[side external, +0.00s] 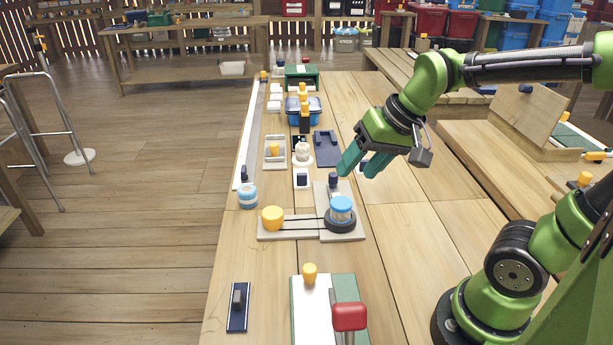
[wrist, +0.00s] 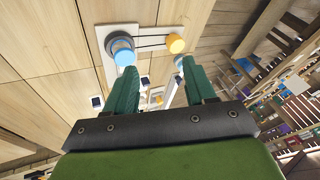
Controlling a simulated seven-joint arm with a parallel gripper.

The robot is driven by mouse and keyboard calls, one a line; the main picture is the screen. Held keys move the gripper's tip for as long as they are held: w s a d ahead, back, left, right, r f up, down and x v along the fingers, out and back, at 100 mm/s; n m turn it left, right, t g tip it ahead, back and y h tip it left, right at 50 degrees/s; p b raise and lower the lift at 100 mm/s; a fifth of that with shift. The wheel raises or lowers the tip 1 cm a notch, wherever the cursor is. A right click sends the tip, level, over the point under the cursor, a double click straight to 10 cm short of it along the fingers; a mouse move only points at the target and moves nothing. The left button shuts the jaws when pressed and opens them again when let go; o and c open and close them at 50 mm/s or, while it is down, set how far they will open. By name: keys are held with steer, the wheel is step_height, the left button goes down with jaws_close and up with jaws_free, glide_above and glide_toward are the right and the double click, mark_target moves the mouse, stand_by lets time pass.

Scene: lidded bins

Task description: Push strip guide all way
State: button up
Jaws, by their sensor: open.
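A long pale strip (side external: 248,135) lies along the left edge of the table and looks like the strip guide. A small dark knob (side external: 243,174) stands at its near end. My gripper (side external: 358,168) hangs above the table, well to the right of the strip, with its teal fingers apart and nothing between them. In the wrist view my gripper (wrist: 158,68) is also open and empty. A pale bar partly shows between the fingers there; I cannot tell if it is the same strip.
A belt board with a yellow knob (side external: 272,218) and a blue-capped wheel (side external: 341,209) lies near my gripper. A blue-white round container (side external: 247,196) stands close to the strip's near end. Several small fixtures and a blue bin (side external: 303,108) fill the table behind.

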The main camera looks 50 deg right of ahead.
steer(key=w+d+f+m+g, duration=0.15)
steer(key=w+d+m, duration=0.25)
steer(key=w+d, duration=0.4)
steer(key=m+g+h, duration=0.2)
steer(key=m+g, duration=0.2)
steer(key=m, duration=0.4)
glide_above(333, 174)
step_height(333, 174, down, 3)
step_height(333, 174, down, 16)
steer(key=shift+a+r, duration=0.15)
